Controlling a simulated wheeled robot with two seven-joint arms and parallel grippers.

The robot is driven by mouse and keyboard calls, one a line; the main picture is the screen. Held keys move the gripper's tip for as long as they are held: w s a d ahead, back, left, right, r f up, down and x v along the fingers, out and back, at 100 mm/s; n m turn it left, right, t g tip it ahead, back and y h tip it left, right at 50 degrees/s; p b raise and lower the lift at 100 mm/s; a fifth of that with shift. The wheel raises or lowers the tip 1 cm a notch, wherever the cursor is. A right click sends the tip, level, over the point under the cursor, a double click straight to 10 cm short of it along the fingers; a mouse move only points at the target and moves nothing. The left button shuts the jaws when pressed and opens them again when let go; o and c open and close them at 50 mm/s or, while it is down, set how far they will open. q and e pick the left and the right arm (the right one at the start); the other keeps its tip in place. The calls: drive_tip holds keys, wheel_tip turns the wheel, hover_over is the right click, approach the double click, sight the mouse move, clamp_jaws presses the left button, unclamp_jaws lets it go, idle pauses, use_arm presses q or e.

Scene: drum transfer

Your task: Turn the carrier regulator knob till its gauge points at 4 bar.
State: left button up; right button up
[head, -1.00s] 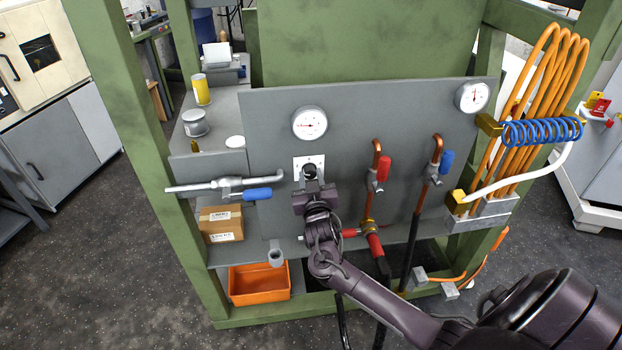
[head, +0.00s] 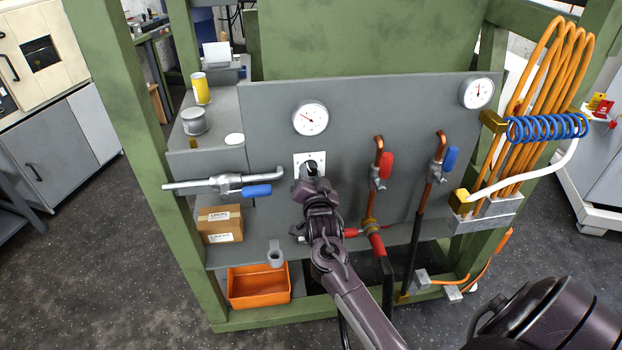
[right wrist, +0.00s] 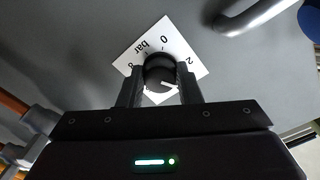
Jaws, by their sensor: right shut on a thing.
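The black regulator knob (head: 312,167) sits on a white scale plate (head: 301,160) on the grey panel, and it shows between my fingers in the right wrist view (right wrist: 159,68). My right gripper (head: 312,178) is shut on the knob, one finger on each side. In the right wrist view the plate (right wrist: 137,52) shows 0, 2, 8 and "bar"; a white mark on the knob points to the lower right. The round white gauge (head: 310,119) stands right above the knob; its thin needle points to the upper left. Its numbers are too small to read. My left gripper is out of view.
A second gauge (head: 477,93) is at the panel's upper right. A blue-handled valve pipe (head: 225,184) lies left of the knob. Red (head: 386,165) and blue (head: 450,160) valve handles stand to the right. An orange bin (head: 258,286) is below.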

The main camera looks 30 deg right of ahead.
drive_tip(key=m+b, duration=0.1)
drive_tip(key=m, duration=0.4)
drive_tip(key=shift+m, duration=0.3)
idle(0.4)
drive_tip(key=o, duration=1)
drive_tip(key=shift+c, duration=0.2)
